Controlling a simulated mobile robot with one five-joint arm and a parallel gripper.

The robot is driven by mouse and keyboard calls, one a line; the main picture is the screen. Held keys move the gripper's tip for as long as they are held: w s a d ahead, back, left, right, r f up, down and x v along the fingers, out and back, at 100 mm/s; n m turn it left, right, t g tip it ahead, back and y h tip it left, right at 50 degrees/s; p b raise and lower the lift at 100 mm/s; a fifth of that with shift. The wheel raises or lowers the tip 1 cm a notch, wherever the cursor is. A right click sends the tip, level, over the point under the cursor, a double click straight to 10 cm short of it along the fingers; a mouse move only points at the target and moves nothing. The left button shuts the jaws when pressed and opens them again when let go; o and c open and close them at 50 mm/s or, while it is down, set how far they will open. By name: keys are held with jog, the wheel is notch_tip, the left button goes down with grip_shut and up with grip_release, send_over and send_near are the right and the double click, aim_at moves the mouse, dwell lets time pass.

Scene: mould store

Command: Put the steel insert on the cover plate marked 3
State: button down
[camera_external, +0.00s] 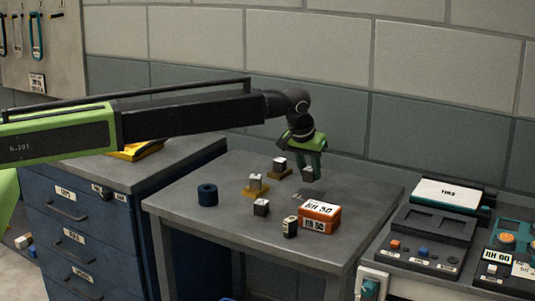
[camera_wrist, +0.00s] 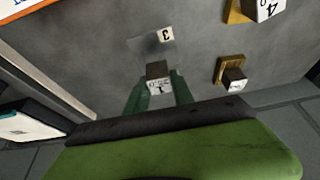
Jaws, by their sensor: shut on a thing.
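My gripper (camera_external: 308,176) is shut on a small block, the steel insert (camera_external: 307,172), and holds it above the grey table. In the wrist view the insert (camera_wrist: 158,76) is between the green fingers of my gripper (camera_wrist: 159,88), with a pale face lettered 1 and small figures. The cover plate marked 3 (camera_wrist: 147,44) is a flat dark grey plate on the table, just beyond the insert in that view. Its white label (camera_wrist: 166,35) shows the 3. The insert appears apart from the plate; the exact height is hard to tell.
Blocks stand on brass-coloured bases (camera_external: 257,191) (camera_wrist: 231,66) behind and left. An orange box (camera_external: 319,216) stands near the plate, with small dark blocks (camera_external: 261,208) (camera_external: 290,227) nearby. The table's left front is clear.

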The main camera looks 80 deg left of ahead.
aim_at(309, 181)
notch_tip(309, 181, down, 4)
jog(key=b, duration=0.4)
jog(key=shift+f, duration=0.15)
jog(key=shift+d+r, duration=0.1)
jog(key=shift+r, duration=0.15)
jog(key=shift+f, duration=0.2)
jog(key=c, duration=1.1)
grip_release()
jog(key=shift+r, duration=0.1)
jog(key=p+v, duration=1.1)
jog(key=v, duration=0.1)
jog(key=s+d+m+g+h, duration=0.1)
jog(key=s+d+m, duration=0.2)
jog(key=s, duration=0.8)
jog(key=s+d+f+m+g+h, duration=0.1)
jog(key=s+d+m, duration=0.2)
jog(key=s+d, duration=0.5)
jog(key=s+d+m+g+h, duration=0.1)
jog(key=s+d+m, duration=0.2)
jog(key=s, duration=1.1)
jog(key=shift+s+d+f, duration=0.15)
jog(key=shift+d, duration=0.65)
jog(key=shift+s+d+f, duration=0.1)
jog(key=shift+d+f, duration=0.05)
jog(key=shift+d, duration=0.6)
